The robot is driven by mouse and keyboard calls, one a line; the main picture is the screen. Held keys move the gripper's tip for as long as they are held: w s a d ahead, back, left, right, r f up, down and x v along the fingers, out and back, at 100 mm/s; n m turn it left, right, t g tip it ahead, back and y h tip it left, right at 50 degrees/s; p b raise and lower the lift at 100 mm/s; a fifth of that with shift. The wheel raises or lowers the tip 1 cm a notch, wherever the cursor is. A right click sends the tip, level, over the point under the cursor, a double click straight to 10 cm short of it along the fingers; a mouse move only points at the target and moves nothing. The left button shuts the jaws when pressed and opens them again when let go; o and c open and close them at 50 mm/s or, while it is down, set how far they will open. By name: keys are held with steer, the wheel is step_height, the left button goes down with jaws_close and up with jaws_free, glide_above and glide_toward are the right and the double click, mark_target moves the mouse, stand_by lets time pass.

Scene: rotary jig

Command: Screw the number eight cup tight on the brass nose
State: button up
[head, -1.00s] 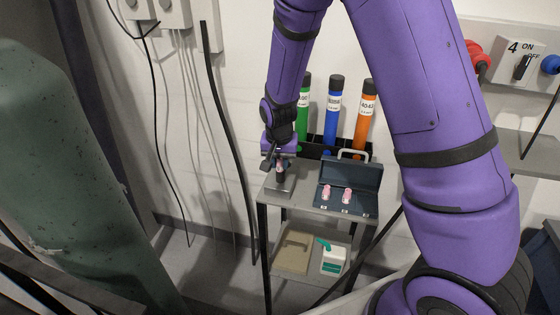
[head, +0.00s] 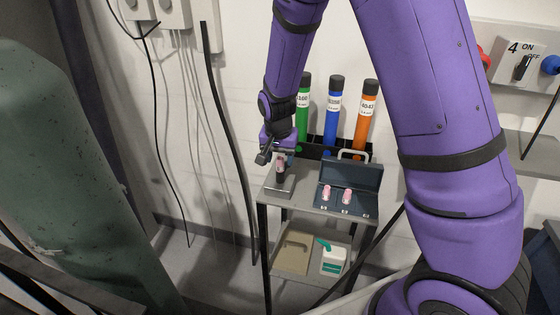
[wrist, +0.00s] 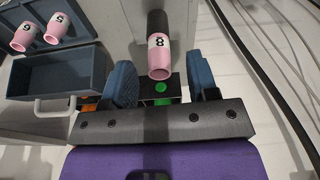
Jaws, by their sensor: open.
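The pink number eight cup (wrist: 158,58) sits on the end of a dark cylindrical holder (wrist: 157,22) in the wrist view, with its 8 showing. In the head view the cup (head: 281,162) stands at the top of the dark upright on a small grey base plate. The brass nose cannot be seen, hidden by the cup or too small to tell. My gripper (wrist: 163,90) is open, its two blue-padded fingers apart on either side below the cup's near end and not touching it. In the head view my gripper (head: 277,153) is just above and behind the cup.
A dark open case (head: 348,190) holds two more pink cups (wrist: 42,32) on the cart's top (head: 300,203). Green, blue and orange tubes (head: 333,110) stand in a rack behind. A white bottle (head: 333,260) is on the lower shelf. A wall stands close behind.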

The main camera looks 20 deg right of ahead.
steer(key=s+d+r+n+t+y, duration=0.15)
steer(key=s+r, duration=0.25)
steer(key=r, duration=0.4)
steer(key=s+d+r, duration=0.2)
steer(key=s+r, duration=0.3)
steer(key=r, duration=0.2)
steer(key=s+d+r+n, duration=0.1)
steer(key=s+r, duration=0.3)
steer(key=r, duration=0.4)
steer(key=s+d+r+n+t, duration=0.1)
steer(key=s+r+n, duration=0.1)
steer(key=s, duration=0.6)
steer(key=s+d+r+n+t, duration=0.1)
steer(key=s+r+n, duration=0.1)
steer(key=s, duration=0.6)
steer(key=shift+d+r, duration=0.3)
steer(key=shift+r, duration=0.45)
steer(key=shift+h, duration=0.25)
